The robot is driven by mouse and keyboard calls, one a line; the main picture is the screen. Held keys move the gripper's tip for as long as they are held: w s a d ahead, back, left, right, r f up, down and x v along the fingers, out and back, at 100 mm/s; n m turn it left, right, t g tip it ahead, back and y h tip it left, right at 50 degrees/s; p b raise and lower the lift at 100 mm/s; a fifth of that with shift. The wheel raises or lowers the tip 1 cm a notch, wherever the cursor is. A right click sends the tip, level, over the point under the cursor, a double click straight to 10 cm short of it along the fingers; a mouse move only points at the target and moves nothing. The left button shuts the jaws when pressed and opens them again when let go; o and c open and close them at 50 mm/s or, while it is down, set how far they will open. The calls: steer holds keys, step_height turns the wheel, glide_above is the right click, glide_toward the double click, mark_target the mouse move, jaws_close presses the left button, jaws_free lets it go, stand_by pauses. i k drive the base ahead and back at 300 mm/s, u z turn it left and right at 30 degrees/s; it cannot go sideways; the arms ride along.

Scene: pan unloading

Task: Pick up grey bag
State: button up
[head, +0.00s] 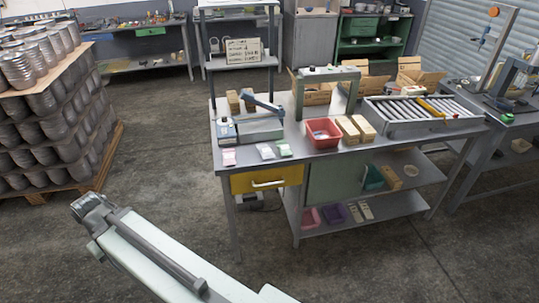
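Small bags lie flat near the front left edge of the grey workbench (340,158). The middle one, a pale grey-white bag (265,151), looks like the grey bag. A pink-and-white bag (229,157) lies to its left and a green-and-white bag (284,149) close to its right. A pale link of my arm rises from the bottom edge to a dark joint at lower left, well apart from the bench. I see no gripper fingers, so my gripper is out of view.
Behind the bags stands a grey device with a blue handle (262,104). A red bin (322,133) and tan blocks (355,129) are to the right, then a roller tray (420,110). A can-stacked pallet (45,110) stands left. The floor (165,150) between is clear.

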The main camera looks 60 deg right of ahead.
mark_target(265, 150)
steer(key=z, duration=0.05)
steer(key=i, duration=1.35)
steer(key=u, duration=0.05)
